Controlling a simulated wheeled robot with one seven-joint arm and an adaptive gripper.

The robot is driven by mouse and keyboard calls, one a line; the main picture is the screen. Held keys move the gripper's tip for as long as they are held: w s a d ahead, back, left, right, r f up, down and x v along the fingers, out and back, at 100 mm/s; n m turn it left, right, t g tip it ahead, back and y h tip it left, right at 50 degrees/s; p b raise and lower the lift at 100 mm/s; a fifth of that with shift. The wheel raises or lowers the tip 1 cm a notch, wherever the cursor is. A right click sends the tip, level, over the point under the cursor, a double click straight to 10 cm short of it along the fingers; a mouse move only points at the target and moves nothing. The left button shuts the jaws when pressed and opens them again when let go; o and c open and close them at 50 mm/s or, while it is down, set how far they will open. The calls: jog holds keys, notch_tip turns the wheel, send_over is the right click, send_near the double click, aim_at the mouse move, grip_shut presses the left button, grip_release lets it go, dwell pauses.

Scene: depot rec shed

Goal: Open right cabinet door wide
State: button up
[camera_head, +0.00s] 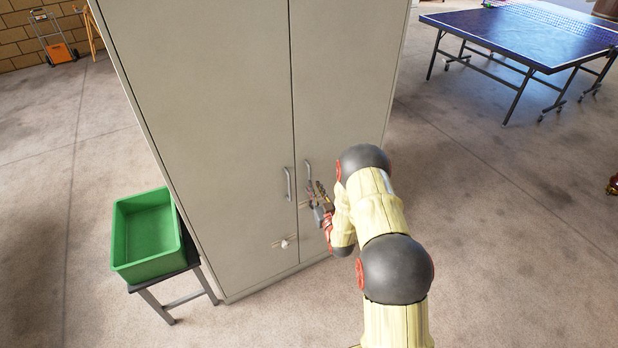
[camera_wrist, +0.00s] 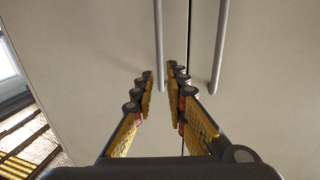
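A tall beige two-door cabinet (camera_head: 225,110) stands in front of me, both doors shut with a thin seam between them. The right door (camera_head: 345,75) has a vertical grey bar handle (camera_head: 307,170), and the left door has a matching handle (camera_head: 289,184). My gripper (camera_head: 314,187) is open in front of the right door, close to the right handle and partly covering its lower part. In the wrist view, my gripper (camera_wrist: 160,72) has its fingers apart, with one bar handle (camera_wrist: 159,40) appearing between the fingertips. I see no clear contact. The other handle (camera_wrist: 220,45) is outside the fingers.
A green bin (camera_head: 145,264) sits on a small dark stand (camera_head: 182,298) against the cabinet's left side. A blue table-tennis table (camera_head: 520,38) is at the far right. An orange hand truck (camera_head: 55,45) is far left.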

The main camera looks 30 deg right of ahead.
jog(key=shift+w+d+r+b, duration=0.1)
jog(key=shift+w+d+b, duration=0.15)
jog(key=shift+w, duration=1)
jog(key=shift+w+d+f+b, duration=0.15)
jog(key=shift+w+b, duration=0.15)
jog(key=shift+w, duration=0.95)
jog(key=shift+w+d+r+b, duration=0.15)
jog(key=shift+w+d+b, duration=0.1)
jog(key=shift+w, duration=1)
grip_shut()
